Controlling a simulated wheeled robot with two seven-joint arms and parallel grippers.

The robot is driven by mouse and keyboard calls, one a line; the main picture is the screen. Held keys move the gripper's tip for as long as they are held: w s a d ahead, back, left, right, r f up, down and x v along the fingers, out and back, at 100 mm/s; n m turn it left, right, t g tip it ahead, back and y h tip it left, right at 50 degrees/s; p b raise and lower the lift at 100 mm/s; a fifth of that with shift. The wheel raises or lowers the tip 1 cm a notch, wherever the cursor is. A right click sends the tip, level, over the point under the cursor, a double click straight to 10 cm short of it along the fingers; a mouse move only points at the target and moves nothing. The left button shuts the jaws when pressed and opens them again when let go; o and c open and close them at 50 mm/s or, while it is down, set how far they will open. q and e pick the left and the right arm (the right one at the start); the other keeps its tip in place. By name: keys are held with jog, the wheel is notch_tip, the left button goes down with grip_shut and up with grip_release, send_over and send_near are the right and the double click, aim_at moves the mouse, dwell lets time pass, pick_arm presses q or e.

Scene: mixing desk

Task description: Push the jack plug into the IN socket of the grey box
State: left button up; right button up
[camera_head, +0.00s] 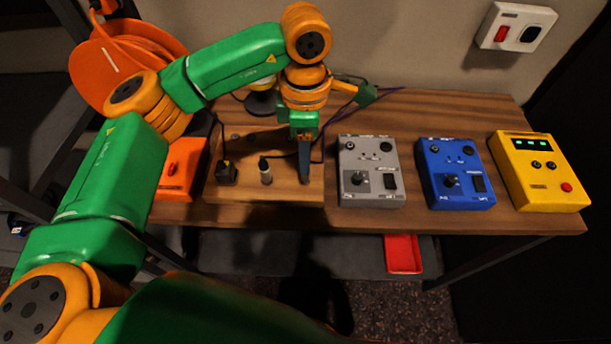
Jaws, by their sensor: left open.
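The grey box (371,172) stands on the wooden desk just right of centre, with knobs, sockets and a black switch on its top. Its labels are too small to read, so I cannot tell which socket is IN. A small dark plug-like piece with a pale tip (265,171) stands upright on the wooden board left of the box; I cannot tell if it is the jack plug. My left gripper (304,176) points down between that piece and the grey box, apart from the box. It is open; its fingers overlap in this view, and no held object shows.
A black plug-like piece (226,173) sits on the wooden board (290,195). An orange box (181,168) is at left. A blue box (455,173) and a yellow box (539,172) stand at right. A purple cable (345,109) runs behind my gripper. Front desk edge is clear.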

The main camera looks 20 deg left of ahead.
pick_arm(q)
notch_tip(320, 180, down, 6)
jog(key=b, duration=0.4)
jog(key=shift+f+b, duration=0.25)
jog(key=shift+b, duration=0.15)
pick_arm(e)
notch_tip(320, 180, down, 6)
jog(key=shift+r, duration=0.25)
jog(key=shift+f, duration=0.2)
pick_arm(q)
grip_shut()
dwell(1.0)
jog(key=shift+r, duration=0.2)
pick_arm(e)
jog(key=shift+r, duration=0.1)
pick_arm(q)
jog(key=shift+r+p, duration=2.05)
jog(key=shift+r, duration=0.85)
pick_arm(e)
jog(key=shift+r, duration=2.1)
